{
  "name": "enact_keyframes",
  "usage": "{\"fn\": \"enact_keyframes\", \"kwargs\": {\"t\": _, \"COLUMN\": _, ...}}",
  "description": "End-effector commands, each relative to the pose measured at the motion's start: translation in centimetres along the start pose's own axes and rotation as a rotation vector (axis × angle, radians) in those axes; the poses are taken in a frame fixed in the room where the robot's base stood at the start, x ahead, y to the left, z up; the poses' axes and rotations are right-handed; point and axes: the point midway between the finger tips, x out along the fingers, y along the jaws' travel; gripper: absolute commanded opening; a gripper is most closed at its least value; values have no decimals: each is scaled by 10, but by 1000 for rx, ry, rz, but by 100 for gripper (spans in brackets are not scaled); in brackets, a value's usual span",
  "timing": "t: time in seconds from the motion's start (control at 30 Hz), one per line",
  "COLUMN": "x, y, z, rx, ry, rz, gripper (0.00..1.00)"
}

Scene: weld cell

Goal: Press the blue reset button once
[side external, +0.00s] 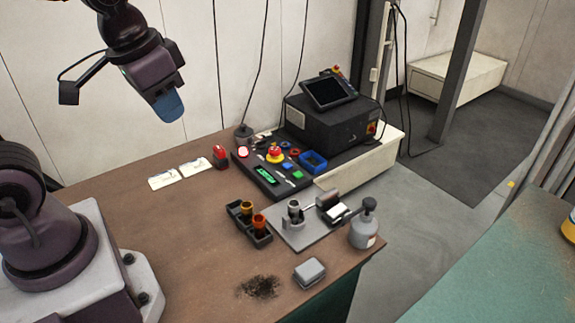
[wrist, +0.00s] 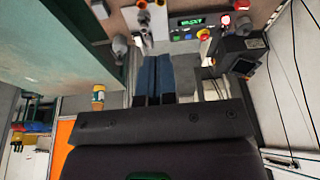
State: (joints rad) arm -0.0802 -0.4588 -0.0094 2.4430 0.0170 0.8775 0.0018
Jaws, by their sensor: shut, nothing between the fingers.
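The small blue button (side external: 284,165) sits on the dark control panel (side external: 247,168), between a green button (side external: 297,174) and the red-and-yellow emergency stop (side external: 275,153). The blue button also shows in the wrist view (wrist: 187,36), small and beyond my fingers. My gripper (side external: 168,108) has blue fingers and is high above the back left of the bench, well away from the panel. In the wrist view my gripper (wrist: 153,78) has its fingers together with nothing between them.
A black box with a screen (side external: 329,92) stands behind. A fixture plate (side external: 298,238) and grey bottle (side external: 363,232) stand in front. The bench's left middle is clear.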

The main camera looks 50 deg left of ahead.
Motion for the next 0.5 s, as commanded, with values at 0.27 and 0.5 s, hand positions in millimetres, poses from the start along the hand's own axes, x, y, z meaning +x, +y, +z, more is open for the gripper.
{"fn": "enact_keyframes", "kwargs": {"t": 0.27, "x": 63, "y": -24, "z": -51, "rx": 54, "ry": -68, "rz": -45, "gripper": 0}}
{"fn": "enact_keyframes", "kwargs": {"t": 0.5, "x": 132, "y": -47, "z": -96, "rx": 173, "ry": -36, "rz": -66, "gripper": 0}}
